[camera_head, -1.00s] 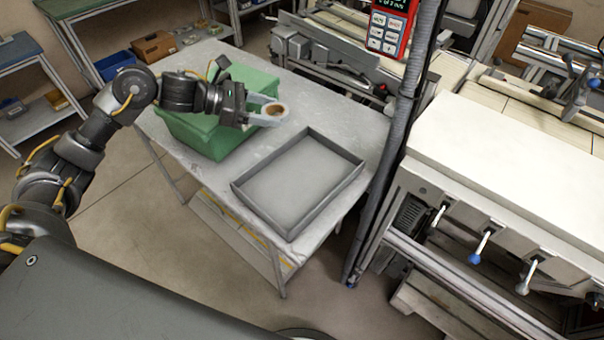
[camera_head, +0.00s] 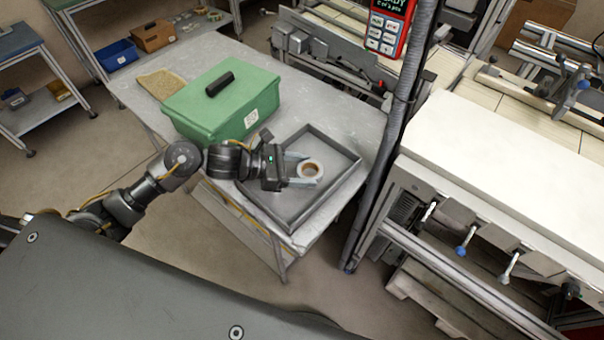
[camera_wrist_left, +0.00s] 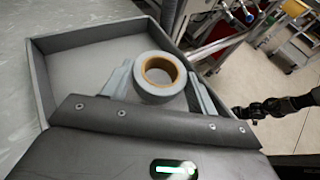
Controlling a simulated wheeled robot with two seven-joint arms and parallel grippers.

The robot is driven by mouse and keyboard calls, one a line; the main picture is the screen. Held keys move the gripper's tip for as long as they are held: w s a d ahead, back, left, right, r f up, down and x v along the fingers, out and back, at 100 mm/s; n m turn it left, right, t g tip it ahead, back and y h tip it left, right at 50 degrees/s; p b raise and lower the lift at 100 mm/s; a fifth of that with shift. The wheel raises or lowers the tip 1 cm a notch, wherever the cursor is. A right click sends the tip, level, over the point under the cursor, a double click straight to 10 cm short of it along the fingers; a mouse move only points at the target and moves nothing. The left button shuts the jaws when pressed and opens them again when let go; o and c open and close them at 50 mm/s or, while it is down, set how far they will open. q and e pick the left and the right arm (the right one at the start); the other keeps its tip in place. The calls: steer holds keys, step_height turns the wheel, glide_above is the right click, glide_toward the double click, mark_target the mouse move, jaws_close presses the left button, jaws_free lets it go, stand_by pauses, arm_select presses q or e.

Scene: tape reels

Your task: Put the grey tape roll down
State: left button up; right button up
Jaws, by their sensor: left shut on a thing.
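The grey tape roll (camera_head: 310,170) has a brown core and sits between the fingers of my left gripper (camera_head: 304,169), which is shut on it. In the left wrist view the roll (camera_wrist_left: 159,92) shows with its hole facing up, a finger on either side. In the head view the roll is over the grey shallow tray (camera_head: 345,163) on the table. The tray also shows in the left wrist view (camera_wrist_left: 92,42). I cannot tell whether the roll touches the tray floor.
A green lidded box (camera_head: 222,100) stands on the grey table (camera_head: 290,85) beside the tray. A tan mat-like piece (camera_head: 160,83) lies behind it at the left. A dark post (camera_head: 395,140) rises at the tray's right. The tray looks otherwise empty.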

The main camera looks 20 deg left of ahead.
arm_select(q)
step_height(320, 180, down, 2)
steer(key=shift+f+p, duration=0.1)
steer(key=shift+p, duration=0.4)
steer(key=shift+f, duration=0.25)
steer(key=shift+f, duration=0.1)
steer(key=shift+f, duration=0.1)
steer(key=o, duration=1)
steer(key=shift+c, duration=0.2)
